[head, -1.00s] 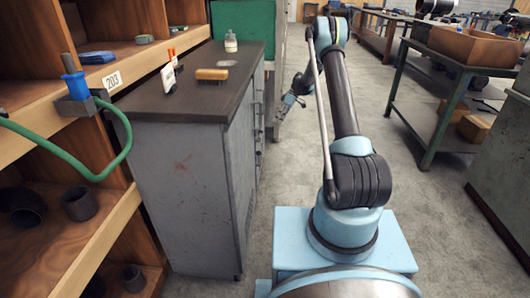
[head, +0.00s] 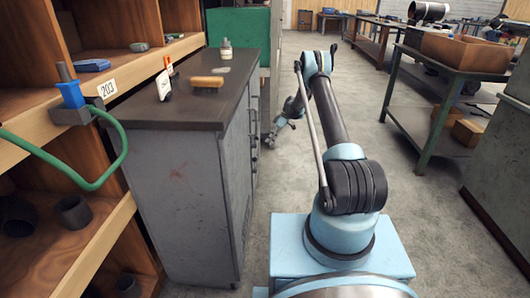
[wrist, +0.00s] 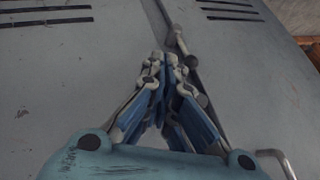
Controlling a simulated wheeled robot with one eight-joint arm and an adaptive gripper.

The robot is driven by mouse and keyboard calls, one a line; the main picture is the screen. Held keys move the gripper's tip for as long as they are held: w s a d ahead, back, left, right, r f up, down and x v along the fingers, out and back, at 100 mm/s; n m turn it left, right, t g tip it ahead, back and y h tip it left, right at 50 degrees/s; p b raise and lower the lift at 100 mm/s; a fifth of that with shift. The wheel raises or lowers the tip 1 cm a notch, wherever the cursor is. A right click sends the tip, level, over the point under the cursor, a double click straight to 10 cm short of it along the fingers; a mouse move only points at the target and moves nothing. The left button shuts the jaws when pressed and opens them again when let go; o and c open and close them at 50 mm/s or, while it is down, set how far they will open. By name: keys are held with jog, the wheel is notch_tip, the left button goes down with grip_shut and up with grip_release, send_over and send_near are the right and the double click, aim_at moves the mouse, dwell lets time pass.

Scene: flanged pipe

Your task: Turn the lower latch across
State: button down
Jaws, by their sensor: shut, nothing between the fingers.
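A small metal latch (wrist: 179,40) with rounded ends sits by the dark seam between two grey cabinet doors in the wrist view. My gripper (wrist: 172,58) has its blue-and-white fingers closed together, with the tips right at the latch's near end. I cannot tell whether they touch it. In the head view my gripper (head: 271,138) is small, low beside the door side of the grey cabinet (head: 180,190). Which latch this is, and the other latch, I cannot make out there.
A bent metal handle (wrist: 276,160) is at the lower right of the wrist view. Open shelving (head: 50,215) with a green hose (head: 90,184) stands at the left. A green-framed bench (head: 440,115) stands at the right. The grey floor between is clear.

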jog(key=s+a+f, duration=0.5)
jog(key=s+f, duration=0.1)
jog(key=s, duration=0.1)
jog(key=shift+s+a+f, duration=0.25)
jog(key=shift+a, duration=0.1)
